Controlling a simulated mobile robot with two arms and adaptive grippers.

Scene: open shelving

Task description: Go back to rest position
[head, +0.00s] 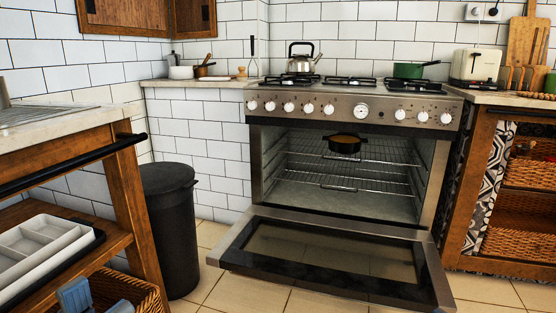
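Two blue-grey pieces at the bottom left edge look like the fingertips of my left gripper (98,302). They stand apart with nothing seen between them, in front of a wicker basket (137,288). The rest of that gripper is cut off by the frame. My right gripper is not in view. The oven (350,110) stands open, its door (335,258) folded down towards me. A dark pan (344,147) with brownish contents or top sits on the upper rack (385,150) inside. No gripper is near it.
A wooden counter unit (125,190) with a black rail and a white divided tray (45,245) stands at left, a black bin (170,225) beside it. A kettle (300,64) and green pan (408,71) are on the stove. A wooden cabinet (465,200) stands right.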

